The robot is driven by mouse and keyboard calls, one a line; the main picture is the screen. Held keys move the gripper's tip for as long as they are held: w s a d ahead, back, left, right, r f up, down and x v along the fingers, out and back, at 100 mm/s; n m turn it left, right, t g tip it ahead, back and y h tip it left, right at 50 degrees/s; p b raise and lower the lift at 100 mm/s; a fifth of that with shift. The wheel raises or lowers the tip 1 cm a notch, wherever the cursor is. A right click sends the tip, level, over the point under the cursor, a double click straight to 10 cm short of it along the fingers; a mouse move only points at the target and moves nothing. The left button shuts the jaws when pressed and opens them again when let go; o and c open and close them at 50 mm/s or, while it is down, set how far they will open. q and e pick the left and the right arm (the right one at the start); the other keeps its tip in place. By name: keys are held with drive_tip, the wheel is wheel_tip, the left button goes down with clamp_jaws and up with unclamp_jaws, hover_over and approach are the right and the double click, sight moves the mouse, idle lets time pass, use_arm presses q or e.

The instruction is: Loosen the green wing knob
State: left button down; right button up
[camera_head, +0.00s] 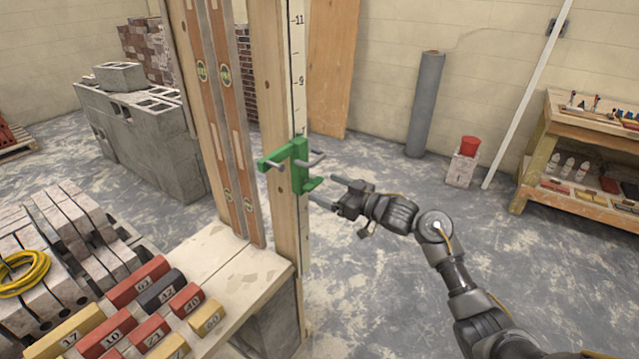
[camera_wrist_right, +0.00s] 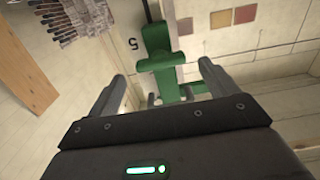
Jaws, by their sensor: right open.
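A green clamp-like bracket (camera_head: 299,165) is fixed on the upright wooden post (camera_head: 275,120) beside a numbered white scale, with grey pins sticking out of it. In the right wrist view the green part (camera_wrist_right: 158,62) shows between the fingers, with grey metal bits beside its lower end. Contact cannot be told. My left gripper is not in view.
A board table (camera_head: 262,272) at the post's foot holds numbered red, yellow and dark blocks (camera_head: 150,332). Two levels (camera_head: 226,110) stand upright left of the post. A wooden shelf (camera_head: 537,150) is at the right.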

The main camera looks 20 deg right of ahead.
sight(318, 184)
drive_tip(key=shift+x, duration=1.7)
drive_tip(key=c, duration=1)
